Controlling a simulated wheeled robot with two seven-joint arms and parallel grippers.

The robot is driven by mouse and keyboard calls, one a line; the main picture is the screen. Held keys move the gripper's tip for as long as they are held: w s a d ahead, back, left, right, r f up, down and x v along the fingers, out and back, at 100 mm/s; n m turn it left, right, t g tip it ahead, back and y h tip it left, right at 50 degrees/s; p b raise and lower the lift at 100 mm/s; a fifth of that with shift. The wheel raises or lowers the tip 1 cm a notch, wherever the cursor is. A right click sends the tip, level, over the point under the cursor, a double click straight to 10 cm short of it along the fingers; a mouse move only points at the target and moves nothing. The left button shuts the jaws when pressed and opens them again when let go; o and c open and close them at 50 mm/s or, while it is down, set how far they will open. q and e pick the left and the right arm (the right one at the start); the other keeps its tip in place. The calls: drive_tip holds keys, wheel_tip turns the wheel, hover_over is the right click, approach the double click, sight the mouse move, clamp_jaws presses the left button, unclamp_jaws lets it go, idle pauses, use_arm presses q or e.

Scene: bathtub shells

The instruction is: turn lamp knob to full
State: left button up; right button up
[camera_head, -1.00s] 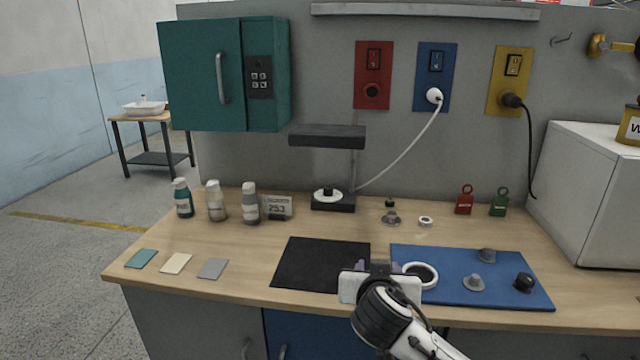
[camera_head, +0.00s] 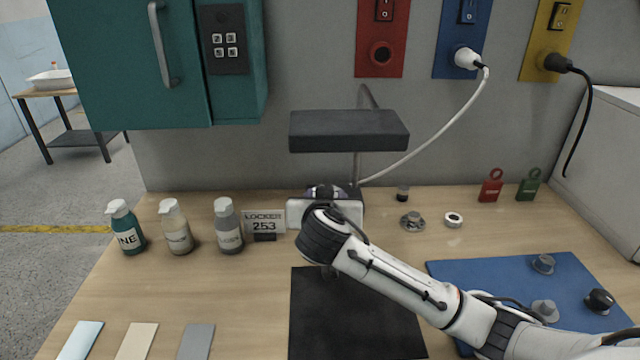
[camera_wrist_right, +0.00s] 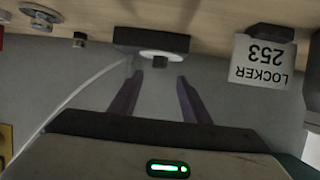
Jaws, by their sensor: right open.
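The lamp has a flat dark head (camera_head: 348,131) on a thin post. Its dark base stands on the wooden table, mostly hidden behind my right gripper (camera_head: 325,193) in the head view. In the right wrist view, which is upside down, the base (camera_wrist_right: 150,39) shows with a white dial (camera_wrist_right: 160,55) on it. The knob at the dial's centre is too small and dim to read its angle. My right gripper (camera_wrist_right: 160,82) is open, its two purple fingers spread on either side of the dial in that picture; I see no contact. My left gripper is out of view.
A locker 253 sign (camera_head: 264,223) and several bottles stand left of the lamp. A small metal knob piece (camera_head: 412,221) and a white ring (camera_head: 453,220) lie to the right. A black mat (camera_head: 350,320) and a blue mat (camera_head: 520,283) lie in front. The lamp head overhangs my gripper.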

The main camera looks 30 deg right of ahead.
drive_tip(key=x, duration=0.8)
drive_tip(key=shift+p, duration=0.35)
drive_tip(key=shift+f, duration=0.1)
drive_tip(key=c, duration=1)
